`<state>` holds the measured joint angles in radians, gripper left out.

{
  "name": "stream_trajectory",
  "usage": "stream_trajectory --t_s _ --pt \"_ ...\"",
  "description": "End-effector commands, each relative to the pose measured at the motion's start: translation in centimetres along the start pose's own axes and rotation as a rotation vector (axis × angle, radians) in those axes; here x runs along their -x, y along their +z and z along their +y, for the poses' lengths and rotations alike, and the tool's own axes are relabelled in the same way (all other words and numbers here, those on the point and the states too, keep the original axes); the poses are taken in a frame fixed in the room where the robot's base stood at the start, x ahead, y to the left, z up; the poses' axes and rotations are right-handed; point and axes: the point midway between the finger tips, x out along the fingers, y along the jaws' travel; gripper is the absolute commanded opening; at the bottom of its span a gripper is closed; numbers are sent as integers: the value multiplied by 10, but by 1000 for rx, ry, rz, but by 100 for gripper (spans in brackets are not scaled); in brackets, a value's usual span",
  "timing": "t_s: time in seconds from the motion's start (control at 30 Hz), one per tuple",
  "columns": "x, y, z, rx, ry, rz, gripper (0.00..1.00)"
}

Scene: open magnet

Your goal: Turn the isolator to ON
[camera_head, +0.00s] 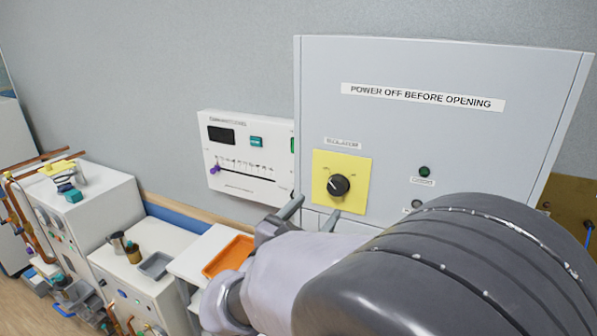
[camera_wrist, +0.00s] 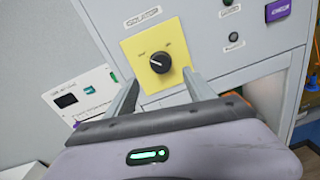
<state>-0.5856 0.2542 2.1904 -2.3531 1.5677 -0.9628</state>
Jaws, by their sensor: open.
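The isolator is a round black knob (camera_head: 339,185) with a white pointer mark, on a yellow plate (camera_head: 361,170) on a grey cabinet front. In the wrist view the knob (camera_wrist: 160,63) sits in the middle of its yellow plate (camera_wrist: 176,32). The small print around it is too blurred to read. My gripper (camera_head: 313,211) is open, its two fingers apart and empty, just below and in front of the plate. In the wrist view the fingers of my gripper (camera_wrist: 160,84) stand either side below the knob; I see no contact with it.
The grey cabinet (camera_head: 440,70) carries a "POWER OFF BEFORE OPENING" label (camera_head: 422,97) and a dark green lamp (camera_head: 424,171). A white slider panel (camera_head: 248,155) is on the left. An orange tray (camera_head: 228,256) and benches with equipment lie lower left. A purple block (camera_wrist: 278,10) shows upper right.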

Motion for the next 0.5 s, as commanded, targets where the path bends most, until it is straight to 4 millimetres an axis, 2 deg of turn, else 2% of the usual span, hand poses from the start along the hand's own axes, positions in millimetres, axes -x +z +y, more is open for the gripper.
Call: stream_trajectory --t_s 0.1,0.2,0.33,0.5 --pt "-36 2 -1 2 -5 0 63" --pt "-62 2 -1 0 -4 0 63" --pt "-86 2 -1 0 -2 1 63" --pt "-100 1 -1 -1 -1 2 63"
